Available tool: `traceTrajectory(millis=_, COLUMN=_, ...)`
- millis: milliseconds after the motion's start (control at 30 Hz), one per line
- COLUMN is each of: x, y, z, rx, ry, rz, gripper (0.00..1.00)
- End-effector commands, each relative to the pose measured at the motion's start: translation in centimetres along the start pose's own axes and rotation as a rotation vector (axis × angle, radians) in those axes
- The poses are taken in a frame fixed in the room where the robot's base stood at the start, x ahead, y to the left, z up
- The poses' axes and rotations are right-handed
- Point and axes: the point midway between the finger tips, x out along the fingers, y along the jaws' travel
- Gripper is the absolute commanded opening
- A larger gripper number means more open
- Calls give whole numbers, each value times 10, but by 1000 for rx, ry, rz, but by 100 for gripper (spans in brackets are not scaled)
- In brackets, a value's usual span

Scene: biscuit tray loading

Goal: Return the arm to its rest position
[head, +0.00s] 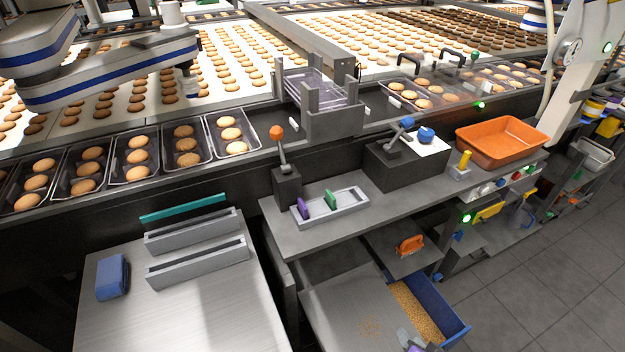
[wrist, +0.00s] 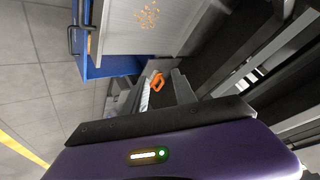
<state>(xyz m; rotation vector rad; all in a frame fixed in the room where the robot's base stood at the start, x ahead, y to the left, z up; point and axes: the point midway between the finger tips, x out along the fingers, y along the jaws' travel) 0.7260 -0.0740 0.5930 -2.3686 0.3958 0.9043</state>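My gripper (wrist: 165,82) shows in the wrist view beyond its purple body and dark crossbar. Its two pale grey fingers look apart, with nothing held between them. Beyond the gap is an orange-handled tool (wrist: 157,81), which lies on a lower shelf in the head view (head: 410,244). In the head view, only a small grey and purple piece, which seems to be part of my gripper, shows at the bottom edge, above the lower metal surface and left of the blue drawer. The rest of my arm is hidden.
A blue drawer (head: 452,324) with crumbs stands open at the lower right. Above it are the shelf (head: 338,222), an orange tub (head: 500,141) and a black lever box (head: 408,164). Left is a metal table (head: 190,312) with a blue block (head: 112,277). Biscuit trays line the conveyor; floor at right is clear.

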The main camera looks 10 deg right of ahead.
Motion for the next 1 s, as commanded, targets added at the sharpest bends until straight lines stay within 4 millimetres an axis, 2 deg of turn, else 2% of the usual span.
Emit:
traceTrajectory(millis=33, x=-22, y=-4, z=-5, rx=-69, ry=53, rz=-32, gripper=33)
traceTrajectory(millis=167, x=-78, y=-19, z=-18, rx=-246, ry=199, rz=-111, gripper=33)
traceTrajectory(millis=300, x=-150, y=-37, z=-26, rx=-407, ry=339, rz=-175, gripper=33)
traceTrajectory(millis=600, x=-302, y=-72, z=-36, rx=-610, ry=543, rz=-251, gripper=33)
traceTrajectory(millis=700, x=-345, y=-79, z=-37, rx=-633, ry=564, rz=-259, gripper=33)
traceTrajectory(millis=800, x=-376, y=-81, z=-34, rx=-631, ry=547, rz=-258, gripper=33)
traceTrajectory(millis=900, x=-392, y=-77, z=-25, rx=-624, ry=503, rz=-246, gripper=33)
traceTrajectory(millis=1000, x=-400, y=-70, z=-15, rx=-620, ry=463, rz=-232, gripper=33)
